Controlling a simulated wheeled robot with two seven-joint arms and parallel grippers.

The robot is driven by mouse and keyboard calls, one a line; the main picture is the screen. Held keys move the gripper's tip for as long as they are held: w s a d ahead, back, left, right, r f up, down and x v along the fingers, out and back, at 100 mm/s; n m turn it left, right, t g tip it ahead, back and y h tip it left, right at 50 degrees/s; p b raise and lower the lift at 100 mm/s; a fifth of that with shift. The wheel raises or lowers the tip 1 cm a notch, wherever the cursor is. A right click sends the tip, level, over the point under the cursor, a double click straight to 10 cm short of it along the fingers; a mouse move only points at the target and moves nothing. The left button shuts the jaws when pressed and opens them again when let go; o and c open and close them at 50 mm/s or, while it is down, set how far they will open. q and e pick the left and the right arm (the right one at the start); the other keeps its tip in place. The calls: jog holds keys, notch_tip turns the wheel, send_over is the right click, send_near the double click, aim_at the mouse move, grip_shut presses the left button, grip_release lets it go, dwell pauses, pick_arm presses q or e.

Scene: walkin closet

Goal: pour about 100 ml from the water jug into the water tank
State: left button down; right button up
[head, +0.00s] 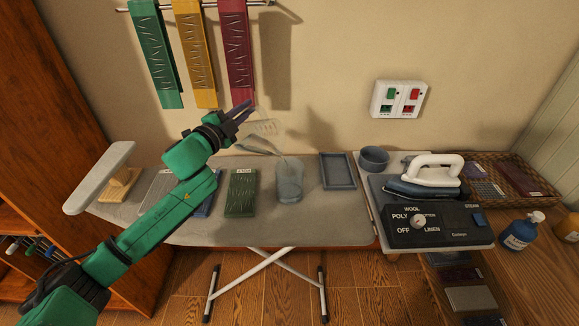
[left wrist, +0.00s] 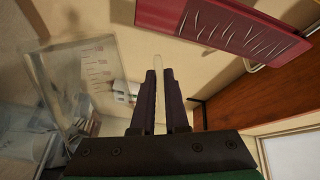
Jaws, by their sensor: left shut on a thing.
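The water jug (head: 264,128) is clear, with measuring marks, and is strongly tilted above the ironing board. My left gripper (head: 246,108) is shut on its thin clear handle. The left wrist view shows the jug (left wrist: 95,65) beside the fingers, with the handle between the fingertips (left wrist: 157,78). Greyish water shows in the low part of the jug, toward the tank. The water tank (head: 290,182), a clear open vessel, stands upright on the board just below and right of the jug. A thin stream seems to run between them; the tank's water level is hard to tell. My right gripper is out of view.
A green packet (head: 241,194) lies left of the tank and a shallow grey tray (head: 338,171) right of it. A round grey bowl (head: 374,158) and a white-handled iron (head: 430,175) stand farther right. Coloured hangings (head: 197,50) are on the wall above.

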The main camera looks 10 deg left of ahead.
pick_arm(q)
jog(key=shift+s+d+r+m, duration=0.15)
jog(key=shift+d+r+m, duration=0.1)
jog(key=shift+d, duration=0.2)
jog(key=shift+s+d+r+m, duration=0.1)
jog(key=shift+d+r+m, duration=0.15)
jog(key=shift+d, duration=0.15)
jog(key=a+f+n, duration=0.2)
jog(key=w+a+f+n, duration=0.1)
jog(key=a+f+n, duration=0.1)
jog(key=f, duration=0.1)
jog(key=shift+w+a+f+n, duration=0.1)
jog(key=shift+w+a+n, duration=0.1)
jog(key=shift+a+n, duration=0.2)
jog(key=shift+w+a+f, duration=0.15)
jog(key=shift+a+f, duration=0.05)
jog(key=shift+f, duration=0.1)
jog(key=shift+a+f+n, duration=0.2)
jog(key=shift+f+n, duration=0.5)
jog(key=shift+f, duration=0.1)
dwell(0.4)
jog(key=w+a+f+n, duration=0.2)
jog(key=a+f+n, duration=0.3)
jog(key=n, duration=0.4)
jog(key=shift+a+h+b, duration=0.3)
jog(key=shift+a+b, duration=0.05)
jog(key=shift+a, duration=0.5)
